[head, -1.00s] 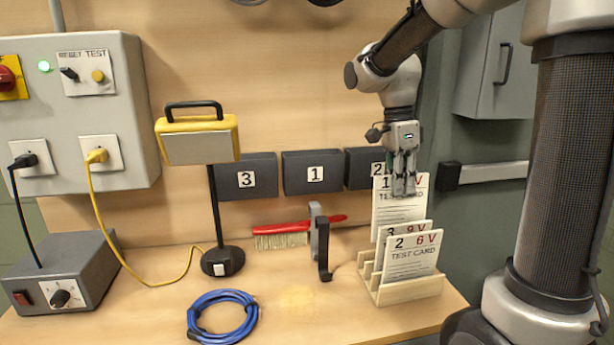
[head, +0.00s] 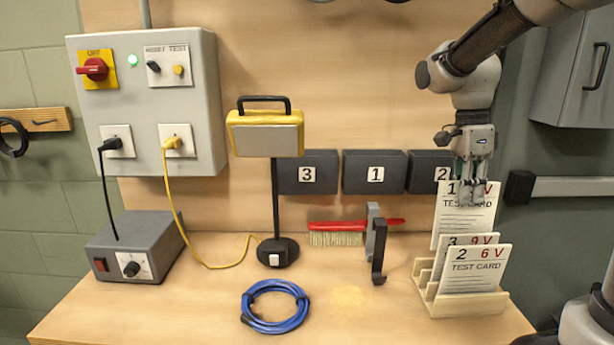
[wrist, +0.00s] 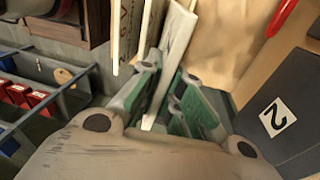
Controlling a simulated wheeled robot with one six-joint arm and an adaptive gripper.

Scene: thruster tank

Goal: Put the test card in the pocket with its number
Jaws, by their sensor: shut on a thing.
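My gripper (head: 473,196) is shut on the top edge of test card 1 (head: 463,226), at the right of the head view. The fingers cover the voltage before its red V. The card is upright and higher than the other cards, at the back of the wooden rack (head: 470,306); I cannot tell if its lower edge is clear of the slot. Card 3 (head: 459,241) and card 2, 6 V (head: 475,268) stand in front. The dark wall pockets read 3 (head: 290,175), 1 (head: 374,185) and 2 (head: 424,173). In the wrist view, a pale card edge (wrist: 180,40) lies between the green-padded fingers (wrist: 170,100).
A yellow lamp (head: 265,133) on a post stands left of pocket 3. A blue cable coil (head: 275,306) lies at the front. A grey cabinet (head: 580,75) is at the right.

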